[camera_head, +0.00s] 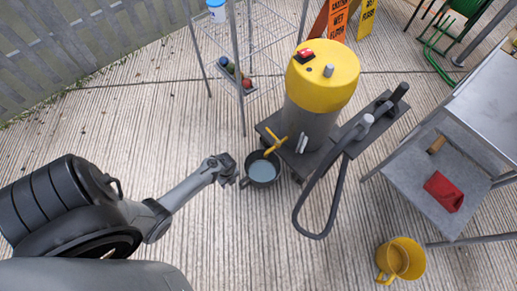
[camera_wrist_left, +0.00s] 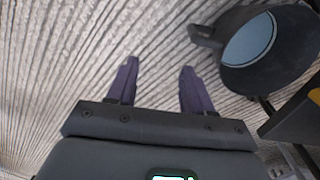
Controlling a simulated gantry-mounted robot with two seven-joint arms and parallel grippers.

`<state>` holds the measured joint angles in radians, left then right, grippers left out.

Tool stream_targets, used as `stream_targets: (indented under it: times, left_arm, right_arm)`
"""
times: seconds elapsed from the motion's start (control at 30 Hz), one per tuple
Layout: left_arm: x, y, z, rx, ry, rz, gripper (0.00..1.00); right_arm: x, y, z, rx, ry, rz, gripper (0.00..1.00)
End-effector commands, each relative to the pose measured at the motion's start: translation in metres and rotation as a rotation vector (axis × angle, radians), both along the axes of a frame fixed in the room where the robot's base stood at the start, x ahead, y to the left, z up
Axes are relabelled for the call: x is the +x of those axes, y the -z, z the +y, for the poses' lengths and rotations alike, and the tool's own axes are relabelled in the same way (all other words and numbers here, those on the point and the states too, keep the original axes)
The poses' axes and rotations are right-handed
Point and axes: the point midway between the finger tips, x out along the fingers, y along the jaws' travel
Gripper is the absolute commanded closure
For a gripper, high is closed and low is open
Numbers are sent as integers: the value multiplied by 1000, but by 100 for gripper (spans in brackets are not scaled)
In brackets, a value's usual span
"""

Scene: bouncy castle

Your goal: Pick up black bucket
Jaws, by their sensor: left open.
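The black bucket (camera_head: 248,182) stands upright on the ribbed deck in the head view, beside the yellow and grey machine, with a pale blue-grey inside. A handle or lug sticks out at its side. In the left wrist view the bucket (camera_wrist_left: 276,72) is at the upper right, its handle (camera_wrist_left: 205,36) pointing left. My left gripper (camera_wrist_left: 157,72) is open, with nothing between its fingers, and the bucket lies to the right of them. In the head view the left gripper (camera_head: 228,170) is just left of the bucket. My right gripper is not in view.
The yellow-topped machine (camera_head: 322,75) on a dark base with a looped handle (camera_head: 322,220) stands right of the bucket. A wire shelf (camera_head: 240,50) is behind. A grey cart (camera_head: 415,185) and yellow bucket (camera_head: 407,258) are at the right. The deck left of the bucket is clear.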

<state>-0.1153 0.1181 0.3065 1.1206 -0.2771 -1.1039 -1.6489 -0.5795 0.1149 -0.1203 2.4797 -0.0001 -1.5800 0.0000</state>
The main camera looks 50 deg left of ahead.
Motion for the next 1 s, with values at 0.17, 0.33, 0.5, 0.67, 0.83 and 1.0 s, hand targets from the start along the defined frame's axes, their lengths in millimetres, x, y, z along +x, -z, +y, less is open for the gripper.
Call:
stream_targets:
  times: [0.17, 0.33, 0.5, 0.67, 0.83, 1.0]
  left_arm:
    - [29, 53, 4, -1, -15, -40, 49]
    - [47, 69, 5, 0, -16, -66, 49]
    - [54, 77, 4, 0, -17, -75, 49]
    - [56, 92, 4, -1, -17, -78, 49]
    - [55, 116, 4, -1, -17, -77, 49]
    - [55, 129, 5, 0, -17, -76, 49]
  right_arm:
    - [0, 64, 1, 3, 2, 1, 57]
    - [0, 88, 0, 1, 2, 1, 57]
    - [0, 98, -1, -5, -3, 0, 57]
    - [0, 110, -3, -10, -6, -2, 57]
    - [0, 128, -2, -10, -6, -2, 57]
    - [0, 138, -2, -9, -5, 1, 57]
